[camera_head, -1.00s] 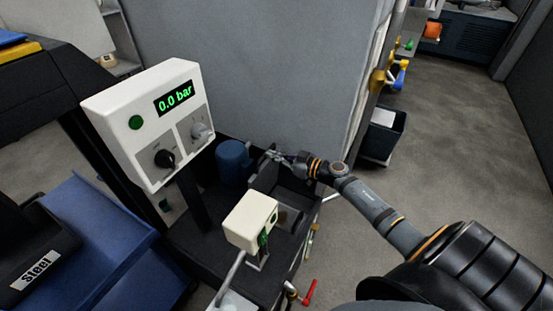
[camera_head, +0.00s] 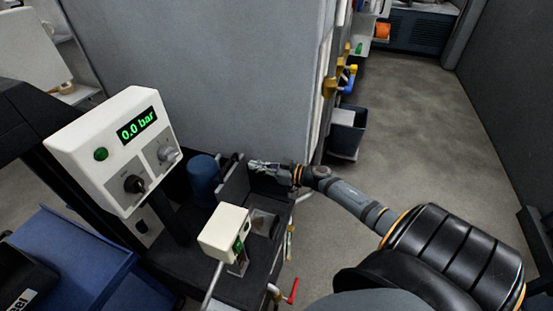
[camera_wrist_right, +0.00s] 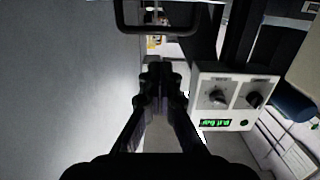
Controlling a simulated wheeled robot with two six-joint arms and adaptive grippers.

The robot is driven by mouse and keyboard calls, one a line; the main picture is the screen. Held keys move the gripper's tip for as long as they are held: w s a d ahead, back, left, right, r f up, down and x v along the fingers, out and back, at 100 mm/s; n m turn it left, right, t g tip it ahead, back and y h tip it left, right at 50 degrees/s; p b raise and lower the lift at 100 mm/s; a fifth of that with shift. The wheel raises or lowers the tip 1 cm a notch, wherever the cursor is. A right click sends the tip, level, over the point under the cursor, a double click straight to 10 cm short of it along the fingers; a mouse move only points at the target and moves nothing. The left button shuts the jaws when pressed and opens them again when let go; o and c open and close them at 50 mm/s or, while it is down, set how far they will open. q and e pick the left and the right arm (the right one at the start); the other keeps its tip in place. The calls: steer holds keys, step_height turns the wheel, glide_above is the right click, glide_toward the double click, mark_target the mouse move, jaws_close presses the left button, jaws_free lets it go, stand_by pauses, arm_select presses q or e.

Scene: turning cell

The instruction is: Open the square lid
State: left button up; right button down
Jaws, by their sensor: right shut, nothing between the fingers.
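My right gripper (camera_head: 255,166) is shut and empty, just above and behind the dark machine box in the head view. Its closed fingers (camera_wrist_right: 157,82) point up the picture in the right wrist view. A dark upright panel (camera_head: 233,181) stands at the box's left side, below the fingers. I cannot tell whether this panel is the square lid. A flat greyish opening or plate (camera_head: 263,222) lies lower in the box, partly hidden by the white switch box. A dark rounded frame (camera_wrist_right: 155,27) shows ahead of the fingers in the wrist view. My left gripper is not in view.
A white control panel (camera_head: 112,148) reads 0.0 bar. A blue cylinder (camera_head: 204,180) stands beside the box, and a white switch box (camera_head: 224,232) in front. A grey wall (camera_head: 215,75) rises close behind the gripper. Floor on the right (camera_head: 410,120) is clear.

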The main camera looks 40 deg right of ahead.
steer(key=p+v, duration=0.1)
steer(key=v, duration=0.4)
steer(key=shift+s+d+r+p, duration=0.1)
steer(key=shift+d+r+p, duration=0.1)
steer(key=shift+d+p, duration=0.1)
